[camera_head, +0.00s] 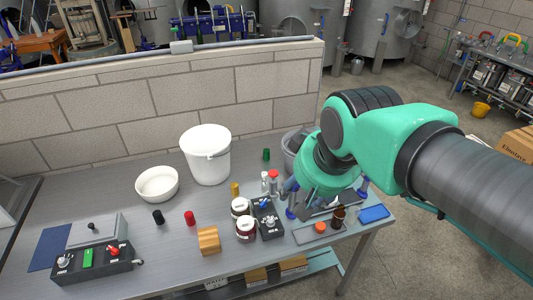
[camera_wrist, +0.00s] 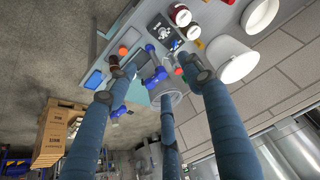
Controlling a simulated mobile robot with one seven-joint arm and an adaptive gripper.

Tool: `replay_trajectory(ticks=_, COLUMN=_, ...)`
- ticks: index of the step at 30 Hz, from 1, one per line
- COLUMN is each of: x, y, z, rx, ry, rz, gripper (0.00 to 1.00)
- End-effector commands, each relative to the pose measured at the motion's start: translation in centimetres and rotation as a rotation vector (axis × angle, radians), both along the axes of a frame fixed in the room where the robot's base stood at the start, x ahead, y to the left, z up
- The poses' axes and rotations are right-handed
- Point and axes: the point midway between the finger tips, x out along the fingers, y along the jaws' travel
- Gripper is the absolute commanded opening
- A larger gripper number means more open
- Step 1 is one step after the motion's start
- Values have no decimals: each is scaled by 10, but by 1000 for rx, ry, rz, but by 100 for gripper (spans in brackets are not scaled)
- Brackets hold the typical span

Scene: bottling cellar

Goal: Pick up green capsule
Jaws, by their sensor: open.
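The green capsule (camera_head: 266,154) is a small dark green cylinder. It stands upright on the steel bench top near the wall, right of the white bucket, in the head view.
A white bucket (camera_head: 206,160), a white bowl (camera_head: 157,184) and a grey bucket (camera_head: 289,150) stand near the capsule. Jars (camera_head: 246,229), a red capsule (camera_head: 189,217), a black capsule (camera_head: 158,217) and a brown bottle (camera_head: 338,218) stand further forward. A block wall (camera_head: 200,100) backs the bench.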

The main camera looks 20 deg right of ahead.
Motion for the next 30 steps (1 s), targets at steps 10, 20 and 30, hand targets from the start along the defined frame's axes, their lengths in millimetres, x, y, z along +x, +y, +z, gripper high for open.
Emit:
replay_trajectory(ticks=10, x=84, y=-7, z=35, rx=9, ry=42, rz=-37, gripper=51)
replay_trajectory(ticks=20, x=167, y=-16, z=49, rx=15, ry=80, rz=-73, gripper=51)
replay_trajectory(ticks=30, x=253, y=-26, z=45, rx=22, ry=117, rz=-109, gripper=51)
